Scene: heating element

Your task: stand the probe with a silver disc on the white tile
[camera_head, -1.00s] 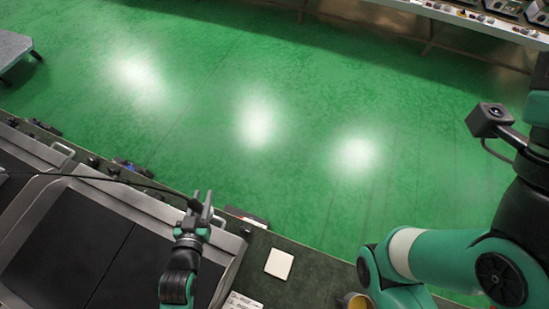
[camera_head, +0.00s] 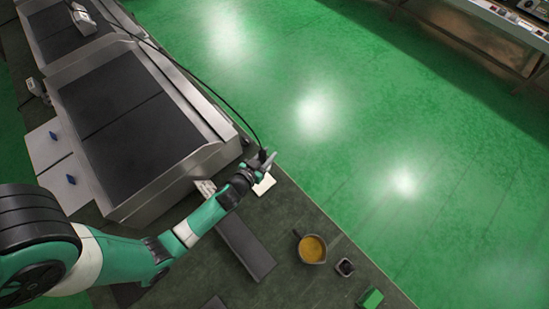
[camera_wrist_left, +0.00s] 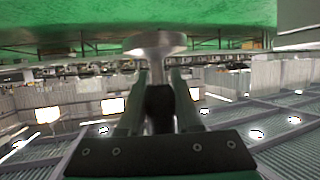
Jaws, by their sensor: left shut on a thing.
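My left gripper (camera_head: 268,160) is shut on the probe, beside the white tile in the head view. The probe's dark body (camera_head: 262,154) is small there, with a black cable running from it. In the left wrist view the probe's silver disc (camera_wrist_left: 155,42) shows beyond the fingers, and its stem sits between the fingertips (camera_wrist_left: 159,85). The white tile (camera_head: 264,185) lies flat on the dark green bench, partly covered by the gripper. The gap between the probe and the tile cannot be judged. My right gripper is not in view.
A steel hotplate unit with black panels (camera_head: 128,105) stands left of the tile. A dark slab (camera_head: 245,248), a pan of yellow contents (camera_head: 312,248), a small black container (camera_head: 345,267) and a green block (camera_head: 370,299) lie farther along the bench. The bench edge is close beyond the tile.

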